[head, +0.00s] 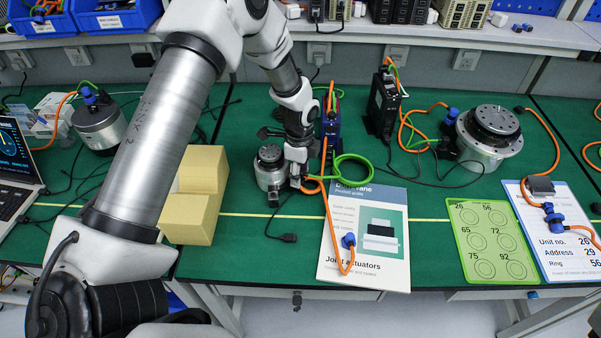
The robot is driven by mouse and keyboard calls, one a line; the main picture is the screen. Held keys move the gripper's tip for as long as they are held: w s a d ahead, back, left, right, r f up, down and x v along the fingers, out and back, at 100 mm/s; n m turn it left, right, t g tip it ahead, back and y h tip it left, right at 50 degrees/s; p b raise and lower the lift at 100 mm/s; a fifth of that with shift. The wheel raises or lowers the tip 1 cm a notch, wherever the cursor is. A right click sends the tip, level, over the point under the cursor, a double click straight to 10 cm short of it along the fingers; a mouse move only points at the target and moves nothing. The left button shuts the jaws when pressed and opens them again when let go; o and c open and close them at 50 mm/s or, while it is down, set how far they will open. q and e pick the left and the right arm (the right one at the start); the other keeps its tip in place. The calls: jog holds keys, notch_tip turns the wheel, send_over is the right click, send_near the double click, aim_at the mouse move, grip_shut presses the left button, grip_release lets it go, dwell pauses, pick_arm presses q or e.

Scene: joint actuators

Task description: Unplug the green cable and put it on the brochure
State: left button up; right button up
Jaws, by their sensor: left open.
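The green cable (352,160) lies in loops above the brochure's top edge and runs left toward a small silver actuator (268,168). Its end at the actuator is hidden by my gripper, so I cannot tell whether it is plugged in. The brochure (388,268), white and green with "Joint actuators" printed on it, lies flat to the right. An orange cable (335,235) with a blue connector (348,240) rests on it. My left gripper (288,188) points down right beside the small actuator and is open. My right gripper is not in view.
Tan boxes (203,175) stand left of the actuator. A black drive unit (383,104) stands behind the brochure. A larger actuator (490,135), a green card (490,240) and a clipboard (572,255) are to the right. Loose black cables lie near the gripper.

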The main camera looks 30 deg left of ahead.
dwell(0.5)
pick_arm(q)
grip_shut()
jog(key=shift+r+p, duration=0.1)
jog(key=shift+p, duration=0.2)
jog(key=shift+r+p, duration=2.55)
jog(key=shift+r, duration=0.35)
